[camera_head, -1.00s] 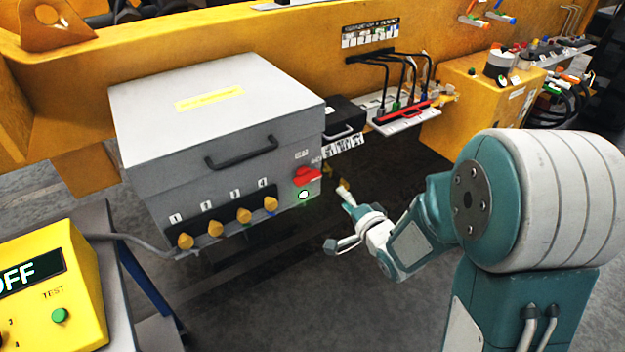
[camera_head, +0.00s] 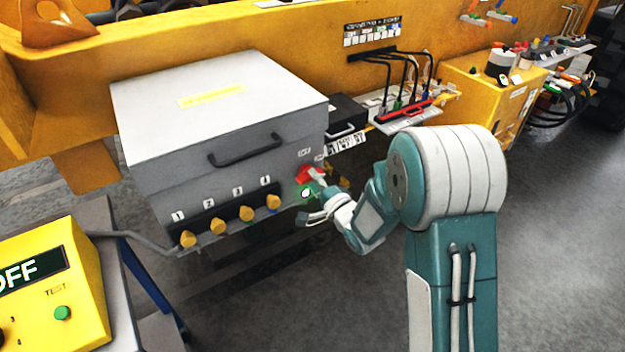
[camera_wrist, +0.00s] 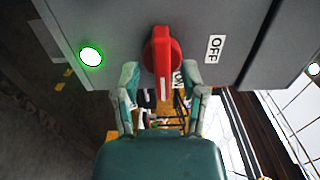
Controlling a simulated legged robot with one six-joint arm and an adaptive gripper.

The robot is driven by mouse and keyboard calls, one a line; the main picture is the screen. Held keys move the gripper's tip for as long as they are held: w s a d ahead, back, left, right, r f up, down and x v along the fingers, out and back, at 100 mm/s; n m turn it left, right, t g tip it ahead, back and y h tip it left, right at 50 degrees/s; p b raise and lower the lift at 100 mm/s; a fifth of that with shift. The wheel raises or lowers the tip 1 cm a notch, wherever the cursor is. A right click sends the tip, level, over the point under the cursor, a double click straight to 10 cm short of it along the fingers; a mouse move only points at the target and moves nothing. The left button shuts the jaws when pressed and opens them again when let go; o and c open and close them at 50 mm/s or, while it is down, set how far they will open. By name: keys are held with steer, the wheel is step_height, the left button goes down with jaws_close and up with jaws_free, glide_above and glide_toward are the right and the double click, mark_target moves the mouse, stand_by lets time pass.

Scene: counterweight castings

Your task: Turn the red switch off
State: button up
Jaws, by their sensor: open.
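The red switch (camera_head: 306,174) is a rotary knob on the right end of the grey box's front face. In the wrist view the red switch (camera_wrist: 161,56) stands between and just beyond my open fingers, its white-marked end toward a partly hidden label that looks like ON. The OFF label (camera_wrist: 214,49) is to its right. My gripper (camera_wrist: 162,80) is open, with one finger on each side of the knob's lower end; contact cannot be told. In the head view my gripper (camera_head: 316,184) partly covers the switch. A lit green lamp (camera_wrist: 91,55) is left of the switch.
The grey box (camera_head: 215,120) has a black handle (camera_head: 245,150) and several numbered orange knobs (camera_head: 217,221) along its front. A yellow unit (camera_head: 50,290) with an OFF display stands at lower left. A black case and a tray with cables are right of the box. Open floor lies at lower right.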

steer(key=shift+w, duration=0.3)
jaws_close()
steer(key=shift+s+f+n, duration=0.1)
steer(key=shift+n, duration=0.2)
steer(key=shift+f+n, duration=0.2)
steer(key=shift+n, duration=8.4)
